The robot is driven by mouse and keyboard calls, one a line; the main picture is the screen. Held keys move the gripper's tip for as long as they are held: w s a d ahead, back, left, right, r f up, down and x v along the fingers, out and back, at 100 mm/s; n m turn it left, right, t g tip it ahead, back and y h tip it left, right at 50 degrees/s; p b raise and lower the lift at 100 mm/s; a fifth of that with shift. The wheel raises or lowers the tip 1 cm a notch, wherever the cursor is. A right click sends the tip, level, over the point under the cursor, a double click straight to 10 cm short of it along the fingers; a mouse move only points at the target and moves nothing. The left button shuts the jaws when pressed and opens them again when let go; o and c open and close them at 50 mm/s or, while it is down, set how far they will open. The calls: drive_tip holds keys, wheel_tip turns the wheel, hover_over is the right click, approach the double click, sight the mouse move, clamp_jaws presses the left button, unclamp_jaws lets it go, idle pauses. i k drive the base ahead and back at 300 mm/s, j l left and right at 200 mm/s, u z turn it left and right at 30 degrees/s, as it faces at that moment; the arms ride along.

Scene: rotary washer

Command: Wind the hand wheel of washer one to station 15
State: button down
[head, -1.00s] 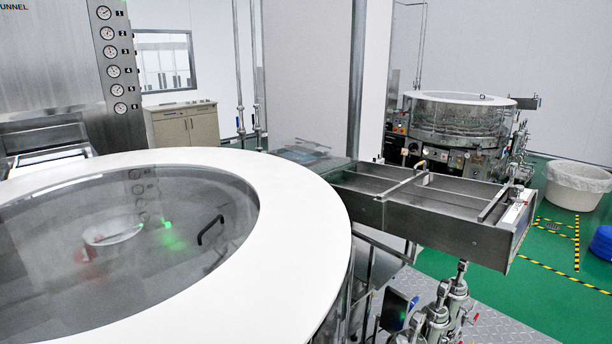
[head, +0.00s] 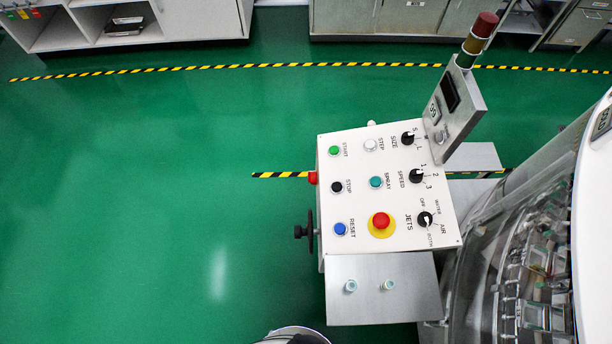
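A dark hand wheel (head: 309,232) with a black knob (head: 299,232) sticks out of the left side of a white control box (head: 358,246). The wheel shows edge-on, so its turn angle is hard to tell. The rotary washer (head: 500,265) is at the right edge, with a clear guard over several metal holders and a white rim. A small plate (head: 602,122) on it is too small and tilted to read surely. A dark screen (head: 450,93) stands on a grey post unit beside the box. My gripper is not in view.
The box bears several buttons, black knobs and a red emergency button (head: 380,221). A grey shelf (head: 382,306) with two small pale vials adjoins it below. A signal lamp (head: 478,38) stands at the upper right. Green floor (head: 160,190) left of the box is clear; cabinets line the back.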

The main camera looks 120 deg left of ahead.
sight(309, 231)
drive_tip(key=u, duration=0.95)
drive_tip(key=k+u, duration=0.1)
drive_tip(key=u, duration=0.9)
drive_tip(key=j+u, duration=0.1)
drive_tip(key=u, duration=0.35)
drive_tip(key=k+u, duration=0.1)
drive_tip(key=u, duration=0.4)
drive_tip(key=j+u, duration=0.1)
drive_tip(key=u, duration=0.4)
drive_tip(key=z, duration=2.1)
drive_tip(key=k+j, duration=0.2)
drive_tip(key=j, duration=0.15)
drive_tip(key=k+j+u, duration=0.15)
drive_tip(key=j, duration=0.2)
drive_tip(key=k+j, duration=0.15)
drive_tip(key=j, duration=0.2)
drive_tip(key=k+j+u, duration=0.1)
drive_tip(key=j, duration=0.25)
drive_tip(key=k, duration=0.05)
